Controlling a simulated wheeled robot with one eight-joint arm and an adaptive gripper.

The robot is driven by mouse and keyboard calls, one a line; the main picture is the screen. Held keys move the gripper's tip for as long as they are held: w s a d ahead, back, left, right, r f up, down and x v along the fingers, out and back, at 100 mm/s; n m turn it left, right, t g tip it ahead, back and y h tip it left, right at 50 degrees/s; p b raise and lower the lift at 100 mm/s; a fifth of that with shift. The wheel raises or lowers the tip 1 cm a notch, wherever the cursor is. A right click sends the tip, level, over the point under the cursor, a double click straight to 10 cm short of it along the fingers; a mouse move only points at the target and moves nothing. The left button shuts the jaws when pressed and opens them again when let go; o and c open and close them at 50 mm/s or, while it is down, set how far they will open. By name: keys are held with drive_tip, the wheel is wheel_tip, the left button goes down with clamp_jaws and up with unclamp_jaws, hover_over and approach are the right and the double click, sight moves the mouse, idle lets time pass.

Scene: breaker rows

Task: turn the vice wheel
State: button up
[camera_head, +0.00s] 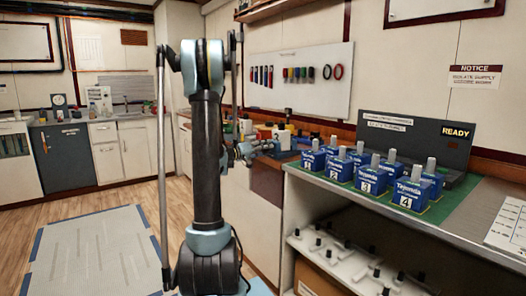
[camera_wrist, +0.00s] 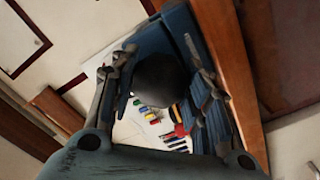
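In the wrist view a dark, round, smooth piece (camera_wrist: 158,80), which looks like the vice wheel, sits between the fingers of my gripper (camera_wrist: 163,88). A dark blue body, probably the vice (camera_wrist: 184,35), is behind and above it. The fingers are spread wide on either side of the round piece; I see no clear grip, and cannot tell whether either finger touches it. In the head view my gripper (camera_head: 245,152) is at the bench behind my upright arm, small and partly hidden. The wheel cannot be made out there.
Blue numbered breakers (camera_head: 374,176) stand in rows on the green-topped counter (camera_head: 451,204) at right, before a grey panel reading READY (camera_head: 455,131). A shelf (camera_head: 345,263) with white pieces is below. Tools hang on a white board (camera_head: 300,80). The floor at left (camera_head: 95,250) is clear.

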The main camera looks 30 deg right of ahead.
drive_tip(key=shift+n, duration=1.8)
drive_tip(key=o, duration=1.1)
drive_tip(key=shift+w, duration=0.1)
drive_tip(key=a, duration=0.8)
drive_tip(key=s+a, duration=0.1)
drive_tip(key=a, duration=0.3)
drive_tip(key=shift+f, duration=0.1)
